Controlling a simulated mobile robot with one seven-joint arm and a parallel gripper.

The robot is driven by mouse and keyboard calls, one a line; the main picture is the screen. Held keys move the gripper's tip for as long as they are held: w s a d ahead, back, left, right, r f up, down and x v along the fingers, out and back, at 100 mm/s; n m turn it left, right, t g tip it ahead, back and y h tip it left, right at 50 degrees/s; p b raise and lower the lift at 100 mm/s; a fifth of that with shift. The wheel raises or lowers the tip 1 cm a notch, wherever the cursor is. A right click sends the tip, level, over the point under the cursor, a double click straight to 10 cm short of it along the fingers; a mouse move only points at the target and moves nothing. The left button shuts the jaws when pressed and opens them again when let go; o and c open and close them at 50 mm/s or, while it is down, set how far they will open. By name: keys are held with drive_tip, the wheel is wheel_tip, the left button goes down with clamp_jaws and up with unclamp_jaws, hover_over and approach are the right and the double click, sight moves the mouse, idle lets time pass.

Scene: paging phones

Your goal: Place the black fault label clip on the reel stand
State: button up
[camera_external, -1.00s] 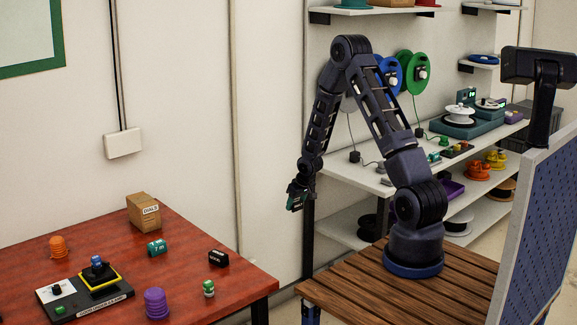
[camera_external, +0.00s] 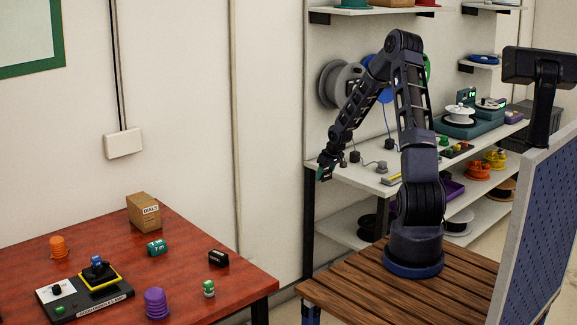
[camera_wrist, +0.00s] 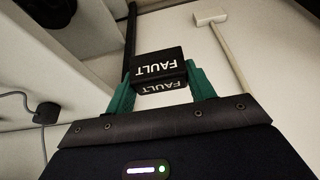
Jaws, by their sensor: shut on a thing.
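The black fault label clip (camera_wrist: 158,70), marked FAULT in white, is held between the green fingers of my gripper (camera_wrist: 160,84) in the wrist view. My gripper is shut on it. In the external view my gripper (camera_external: 325,172) hangs in the air near the left front corner of the white work shelf (camera_external: 350,176); the clip is too small to make out there. A teal stand (camera_external: 468,128) bearing a white reel (camera_external: 459,112) sits farther right on that shelf. I cannot tell for sure that it is the reel stand.
Grey (camera_external: 340,84) and blue reels hang on the wall behind my arm. The red table (camera_external: 190,290) holds a DIALS box (camera_external: 144,213), another black clip (camera_external: 218,258) and several small items.

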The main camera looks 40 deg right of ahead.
drive_tip(key=s+d+r, duration=0.4)
drive_tip(key=d+r, duration=0.1)
drive_tip(key=d, duration=0.3)
drive_tip(key=s+d+r, duration=0.3)
drive_tip(key=d+r, duration=0.3)
drive_tip(key=d, duration=0.3)
drive_tip(key=s+d+r, duration=0.4)
drive_tip(key=d+r, duration=0.1)
drive_tip(key=d, duration=0.3)
drive_tip(key=f, duration=1.9)
drive_tip(key=shift+w+d+f, duration=0.1)
drive_tip(key=shift+d+f, duration=0.05)
drive_tip(key=shift+d, duration=0.1)
drive_tip(key=shift+f, duration=0.1)
drive_tip(key=o, duration=1)
drive_tip(key=shift+o, duration=0.2)
